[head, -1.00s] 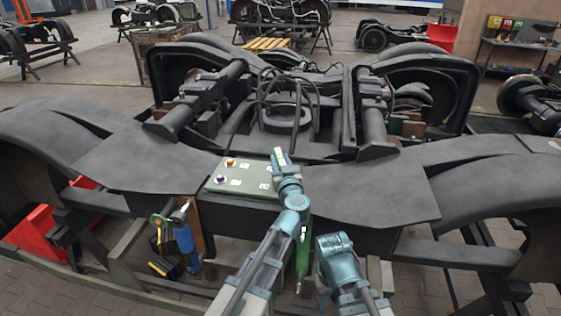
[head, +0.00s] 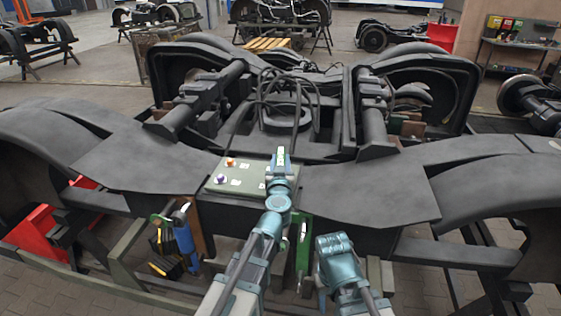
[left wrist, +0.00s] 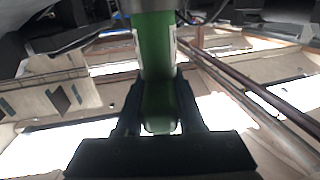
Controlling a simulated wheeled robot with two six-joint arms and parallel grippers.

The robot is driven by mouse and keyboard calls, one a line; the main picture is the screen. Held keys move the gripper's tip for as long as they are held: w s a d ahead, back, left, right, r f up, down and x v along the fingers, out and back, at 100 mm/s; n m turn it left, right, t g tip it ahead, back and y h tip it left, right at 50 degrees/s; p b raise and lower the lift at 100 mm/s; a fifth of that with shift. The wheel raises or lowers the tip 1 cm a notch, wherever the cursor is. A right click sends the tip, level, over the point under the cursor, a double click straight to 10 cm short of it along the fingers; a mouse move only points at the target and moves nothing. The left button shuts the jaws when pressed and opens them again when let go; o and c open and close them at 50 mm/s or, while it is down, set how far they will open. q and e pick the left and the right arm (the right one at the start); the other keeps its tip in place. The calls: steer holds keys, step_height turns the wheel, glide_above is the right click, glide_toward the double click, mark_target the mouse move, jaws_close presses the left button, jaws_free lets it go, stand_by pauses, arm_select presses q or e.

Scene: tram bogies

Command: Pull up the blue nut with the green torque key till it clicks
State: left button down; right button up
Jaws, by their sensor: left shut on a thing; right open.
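A pale green plate (head: 250,187) lies on the near middle of the bogie frame, with an orange nut (head: 230,162), a purple nut (head: 221,179) and white labels. I cannot make out a blue nut; my left arm covers the plate's right part. My left gripper (head: 280,163) is over that part, shut on the green torque key (head: 281,154). In the left wrist view the key's green handle (left wrist: 157,60) sits between both fingers; its working end is out of sight. My right gripper (head: 333,243) is open, low in front of the frame; its fingertips are hard to see.
A green tool (head: 303,245) hangs at the frame's front, between my arms. A blue-handled tool (head: 184,240) hangs further left, near yellow and black pieces (head: 165,266). A red box (head: 38,232) is low at the left. The dark frame (head: 370,190) is bare right of the plate.

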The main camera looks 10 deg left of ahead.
arm_select(q)
steer(key=shift+m+h, duration=1)
steer(key=shift+h, duration=0.9)
steer(key=shift+m+h, duration=0.7)
steer(key=shift+h, duration=0.1)
steer(key=shift+r+p, duration=0.4)
steer(key=shift+r, duration=0.05)
step_height(320, 180, up, 5)
steer(key=p, duration=0.5)
steer(key=shift+r, duration=0.15)
